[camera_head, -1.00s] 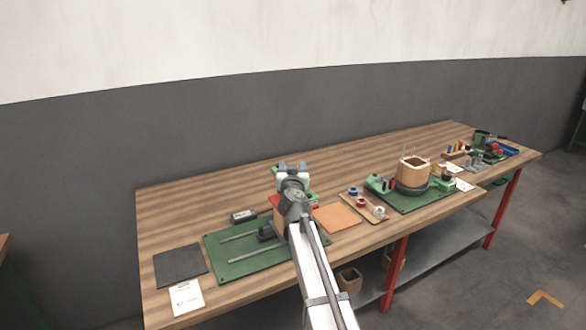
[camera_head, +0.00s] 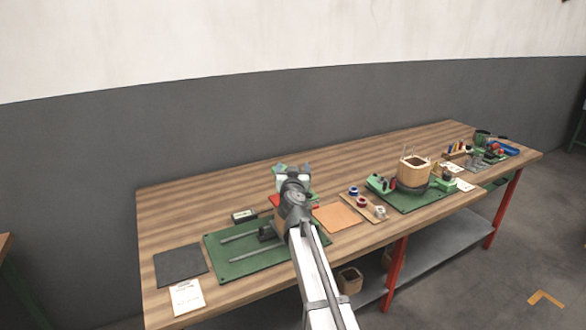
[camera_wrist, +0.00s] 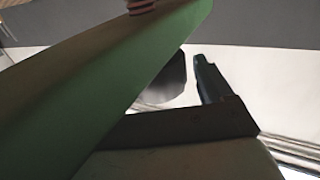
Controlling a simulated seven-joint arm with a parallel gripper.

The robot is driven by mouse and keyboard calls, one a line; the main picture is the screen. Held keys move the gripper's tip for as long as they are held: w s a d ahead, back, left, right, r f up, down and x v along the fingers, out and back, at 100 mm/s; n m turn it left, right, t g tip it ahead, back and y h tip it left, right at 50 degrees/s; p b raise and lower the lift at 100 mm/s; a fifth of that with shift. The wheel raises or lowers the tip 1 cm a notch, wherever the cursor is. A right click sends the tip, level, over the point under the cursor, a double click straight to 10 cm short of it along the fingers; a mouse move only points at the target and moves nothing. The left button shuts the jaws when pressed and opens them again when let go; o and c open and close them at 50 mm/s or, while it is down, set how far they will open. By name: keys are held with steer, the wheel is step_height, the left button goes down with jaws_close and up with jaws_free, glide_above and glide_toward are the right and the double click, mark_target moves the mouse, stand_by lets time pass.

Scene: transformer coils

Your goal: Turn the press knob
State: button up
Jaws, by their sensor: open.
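In the head view, my gripper (camera_head: 293,169) is over the green press plate (camera_head: 225,268) at the left part of the bench. Its two fingertips are apart. Green parts of the press show just around it, and my wrist hides most of them. In the wrist view, a large green press body (camera_wrist: 120,85) fills the left and middle, very close to the camera. A small red-and-pale ribbed part (camera_wrist: 141,6) sits at its top edge. A dark finger (camera_wrist: 208,80) shows to the right of the green body. I cannot make out the press knob, or whether I touch it.
A copper-coloured sheet (camera_head: 337,218) and a board with several small spools (camera_head: 362,203) lie right of my arm. A wooden coil former (camera_head: 414,171) stands farther right. A dark mat (camera_head: 180,266) and a small black box (camera_head: 244,216) lie left. The rear bench strip is clear.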

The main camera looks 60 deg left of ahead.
steer(key=v, duration=1.2)
steer(key=shift+d, duration=0.15)
